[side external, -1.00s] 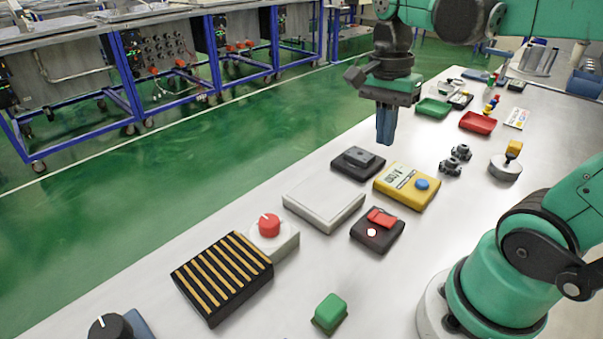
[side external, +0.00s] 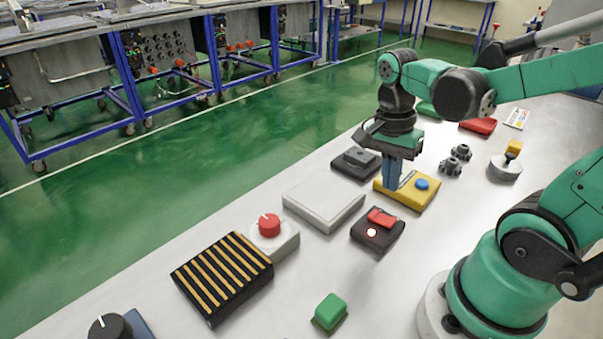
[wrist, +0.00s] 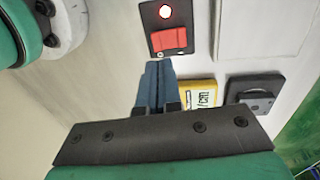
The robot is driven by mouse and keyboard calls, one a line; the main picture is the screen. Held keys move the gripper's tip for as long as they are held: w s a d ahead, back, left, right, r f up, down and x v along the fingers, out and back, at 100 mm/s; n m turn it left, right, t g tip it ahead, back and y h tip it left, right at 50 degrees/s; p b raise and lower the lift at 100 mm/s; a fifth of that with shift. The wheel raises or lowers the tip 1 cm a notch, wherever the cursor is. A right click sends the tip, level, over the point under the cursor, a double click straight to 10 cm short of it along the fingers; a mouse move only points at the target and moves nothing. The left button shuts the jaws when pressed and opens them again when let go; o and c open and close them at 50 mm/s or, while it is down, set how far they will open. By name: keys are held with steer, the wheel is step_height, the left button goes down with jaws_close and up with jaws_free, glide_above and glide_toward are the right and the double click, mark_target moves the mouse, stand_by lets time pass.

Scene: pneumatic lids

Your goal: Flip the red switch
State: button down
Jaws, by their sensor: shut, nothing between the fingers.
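The red switch (side external: 381,217) is a red rocker on a black base (side external: 391,238) with a lit white-red round light beside it, on the table in the side external view. In the wrist view the red switch (wrist: 168,39) is at top centre, just beyond my fingertips. My gripper (side external: 391,186) is shut and empty, pointing down. It stands behind the switch in the side view, in front of part of the yellow box, apart from the switch. The shut fingers also show in the wrist view (wrist: 158,66).
A yellow box (side external: 412,199) with a blue button and a dark grey box (side external: 355,166) are close to my gripper. A pale flat panel (side external: 323,205), a red knob (side external: 269,226), a black striped block (side external: 222,279) and a green block (side external: 330,312) stand nearer the camera.

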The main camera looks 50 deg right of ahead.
mark_target(379, 217)
steer(key=f, duration=0.4)
steer(key=s+f, duration=0.1)
steer(key=f, duration=0.1)
steer(key=shift+f, duration=0.3)
steer(key=shift+s+f, duration=0.1)
steer(key=shift+f, duration=0.1)
stand_by(0.4)
steer(key=shift+w+r, duration=0.2)
steer(key=shift+w, duration=0.7)
steer(key=shift+r, duration=0.15)
step_height(379, 217, up, 14)
steer(key=w, duration=0.2)
steer(key=shift+f, duration=0.2)
